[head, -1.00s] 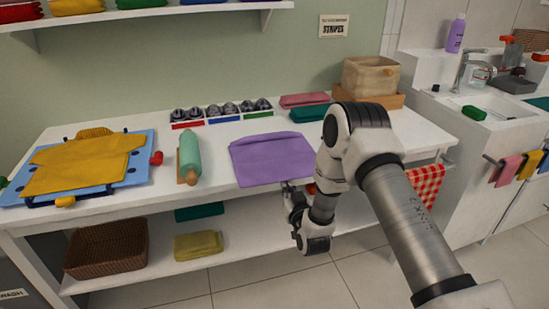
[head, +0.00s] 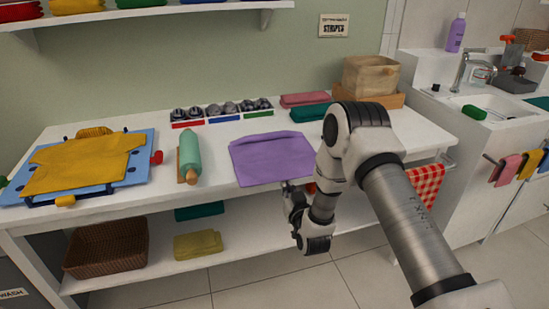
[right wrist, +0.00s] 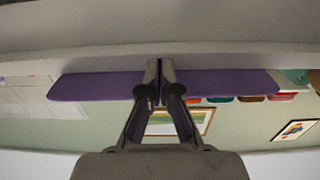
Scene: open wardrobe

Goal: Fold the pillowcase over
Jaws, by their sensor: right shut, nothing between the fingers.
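The purple pillowcase (head: 272,159) lies flat on the white table, close to its front edge. A low ridge shows along its back edge. In the right wrist view the pillowcase (right wrist: 95,86) appears as a thin purple strip, seen nearly edge-on. My right gripper (head: 288,186) is at the pillowcase's front edge, by the table's front edge. Its fingers (right wrist: 160,66) are shut and empty, in front of the purple strip. I cannot tell whether they touch the cloth. Part of the right gripper is hard to make out behind my wrist. My left gripper is out of view.
Left of the pillowcase are a green rolling pin (head: 190,152) and a blue board (head: 142,165) with a yellow garment (head: 80,165). Folded cloths (head: 304,99) and a beige basket (head: 370,76) stand behind. A red checked cloth (head: 427,186) hangs at the right end.

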